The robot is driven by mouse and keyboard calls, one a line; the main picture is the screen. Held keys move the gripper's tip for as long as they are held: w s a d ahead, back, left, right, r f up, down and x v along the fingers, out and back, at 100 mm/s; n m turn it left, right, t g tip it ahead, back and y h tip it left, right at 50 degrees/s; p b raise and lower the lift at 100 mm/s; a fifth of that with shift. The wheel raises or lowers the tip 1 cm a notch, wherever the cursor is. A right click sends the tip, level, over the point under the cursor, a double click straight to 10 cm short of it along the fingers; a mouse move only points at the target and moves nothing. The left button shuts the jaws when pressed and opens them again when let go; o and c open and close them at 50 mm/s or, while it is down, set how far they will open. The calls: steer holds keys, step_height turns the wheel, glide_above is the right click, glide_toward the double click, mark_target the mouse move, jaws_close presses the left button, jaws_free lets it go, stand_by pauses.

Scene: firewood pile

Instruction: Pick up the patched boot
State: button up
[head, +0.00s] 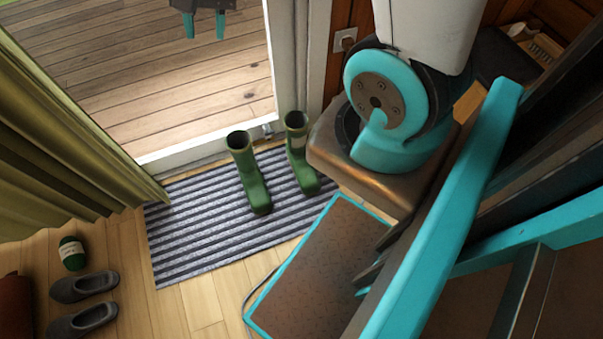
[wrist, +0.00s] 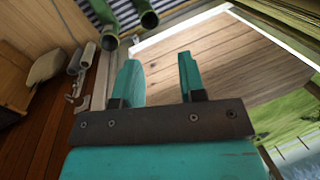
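Two green rubber boots stand upright on the striped doormat (head: 210,240) in the head view. The right boot (head: 302,165) has a small pale mark near its top that looks like a patch. The left boot (head: 252,178) shows no patch on its visible side. Both boots show only partly at the top of the wrist view, where I cannot tell which is patched. My gripper (head: 205,22) is at the top of the head view, over the wooden deck beyond the doorway, away from the boots. In the wrist view my gripper (wrist: 160,78) is open and empty.
The door frame (head: 298,60) stands close behind the boots. A green curtain (head: 75,140) hangs at the left. The deck (head: 150,70) looks clear.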

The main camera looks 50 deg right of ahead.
steer(key=d+f+m+h+b, duration=0.1)
steer(key=d+f+m+b, duration=0.55)
steer(key=f, duration=0.65)
steer(key=d+f+m+g+h+b, duration=0.1)
steer(key=d+f+m+b, duration=0.3)
steer(key=d+f+b, duration=0.65)
steer(key=d+f+m+b, duration=0.3)
steer(key=d+f+m, duration=0.3)
steer(key=f, duration=1)
steer(key=f+b, duration=0.2)
steer(key=f, duration=0.2)
steer(key=f+b, duration=0.2)
steer(key=f, duration=0.1)
steer(key=s+d+f+b, duration=0.1)
steer(key=f+b, duration=0.1)
steer(key=f, duration=0.2)
steer(key=shift+d+f, duration=0.1)
steer(key=shift+f, duration=0.25)
step_height(320, 180, down, 6)
steer(key=b, duration=0.4)
steer(key=shift+d+f, duration=0.1)
jaws_close()
